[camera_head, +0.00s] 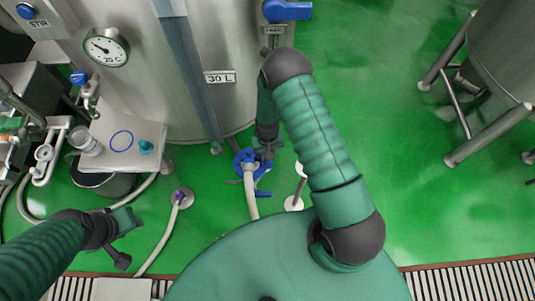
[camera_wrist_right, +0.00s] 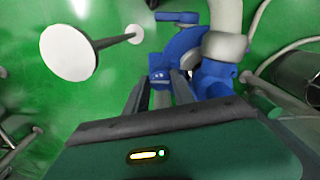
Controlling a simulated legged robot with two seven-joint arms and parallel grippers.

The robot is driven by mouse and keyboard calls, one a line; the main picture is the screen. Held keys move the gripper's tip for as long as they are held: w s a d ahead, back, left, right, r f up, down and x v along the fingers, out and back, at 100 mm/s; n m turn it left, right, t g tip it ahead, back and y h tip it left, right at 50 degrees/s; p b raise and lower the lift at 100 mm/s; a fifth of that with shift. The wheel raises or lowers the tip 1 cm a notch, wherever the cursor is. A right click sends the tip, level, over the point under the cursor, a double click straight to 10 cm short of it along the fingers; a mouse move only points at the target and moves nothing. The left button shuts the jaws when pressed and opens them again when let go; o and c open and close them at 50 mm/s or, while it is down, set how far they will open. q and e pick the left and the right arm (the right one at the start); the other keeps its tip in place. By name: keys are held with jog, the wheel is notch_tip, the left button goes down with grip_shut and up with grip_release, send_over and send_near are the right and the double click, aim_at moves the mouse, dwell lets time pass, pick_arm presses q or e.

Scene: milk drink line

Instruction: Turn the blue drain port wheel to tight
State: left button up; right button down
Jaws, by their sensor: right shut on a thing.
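The blue drain port wheel (camera_head: 243,161) sits low at the foot of the steel tank, with a pale hose running down from it. In the right wrist view the blue drain fitting (camera_wrist_right: 187,45) is close ahead, joined to the pale hose. My right gripper (camera_head: 262,148) reaches down to it from above. Its two fingers (camera_wrist_right: 160,92) are shut on a blue part of the wheel, and they hide some of it. My left gripper (camera_head: 126,222) is at the lower left, away from the wheel; its jaw opening is unclear.
The steel tank (camera_head: 190,90) stands behind the wheel. A white round-based stand (camera_head: 294,203) is just right of the wheel and also shows in the wrist view (camera_wrist_right: 70,52). A tray table (camera_head: 105,150) is at left. Green floor at right is clear up to another vessel's legs (camera_head: 463,135).

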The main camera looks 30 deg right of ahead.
jog(key=shift+w, duration=0.25)
jog(key=c, duration=1.4)
grip_release()
jog(key=shift+c, duration=0.2)
jog(key=o, duration=0.4)
jog(key=shift+s, duration=0.15)
notch_tip(320, 180, up, 17)
jog(key=shift+f+p, duration=0.1)
jog(key=shift+p, duration=0.2)
